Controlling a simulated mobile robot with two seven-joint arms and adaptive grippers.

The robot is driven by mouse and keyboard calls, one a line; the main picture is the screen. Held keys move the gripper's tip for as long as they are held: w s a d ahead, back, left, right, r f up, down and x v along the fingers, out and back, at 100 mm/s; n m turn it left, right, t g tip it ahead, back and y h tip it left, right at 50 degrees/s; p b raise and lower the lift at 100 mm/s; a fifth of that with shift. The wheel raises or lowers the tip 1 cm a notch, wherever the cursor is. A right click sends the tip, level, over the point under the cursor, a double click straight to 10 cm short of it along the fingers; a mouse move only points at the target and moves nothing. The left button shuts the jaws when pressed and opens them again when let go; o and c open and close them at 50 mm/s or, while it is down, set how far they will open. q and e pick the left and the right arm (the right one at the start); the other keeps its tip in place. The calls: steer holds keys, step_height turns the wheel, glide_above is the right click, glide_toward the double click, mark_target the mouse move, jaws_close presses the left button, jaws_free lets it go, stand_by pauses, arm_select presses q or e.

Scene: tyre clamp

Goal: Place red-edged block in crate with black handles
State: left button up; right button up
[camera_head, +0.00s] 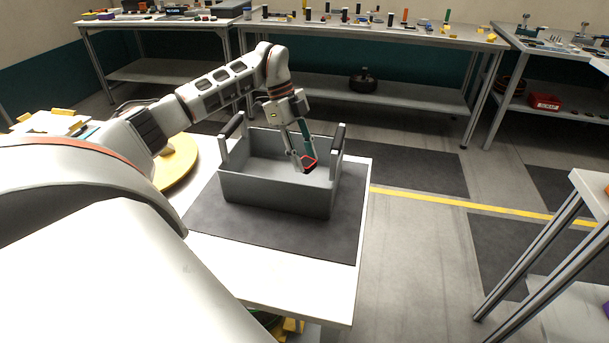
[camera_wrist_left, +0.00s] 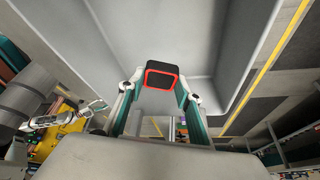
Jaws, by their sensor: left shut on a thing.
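The red-edged block (camera_wrist_left: 161,79) is black with a red rim. My left gripper (camera_head: 305,160) is shut on it, and the block also shows in the head view (camera_head: 309,164) at the fingertips. The grey crate (camera_head: 270,188) with black handles (camera_head: 233,125) stands on a dark mat on the white table. The gripper and block are over the crate's opening, toward its right side. In the left wrist view the crate's grey inside lies behind the block. I cannot tell how far the block is above the crate floor.
The dark mat (camera_head: 290,236) lies on the white table (camera_head: 250,285). A yellow round plate (camera_head: 178,165) is left of the crate. Benches with small parts stand at the back, and a red bin (camera_head: 545,102) is on a lower shelf. Another table (camera_head: 590,195) is at the right.

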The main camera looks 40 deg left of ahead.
arm_select(q)
steer(key=shift+f, duration=2.95)
steer(key=shift+f, duration=0.1)
steer(key=o, duration=1.1)
steer(key=v, duration=1.2)
steer(key=shift+d+p, duration=0.1)
steer(key=shift+p, duration=0.2)
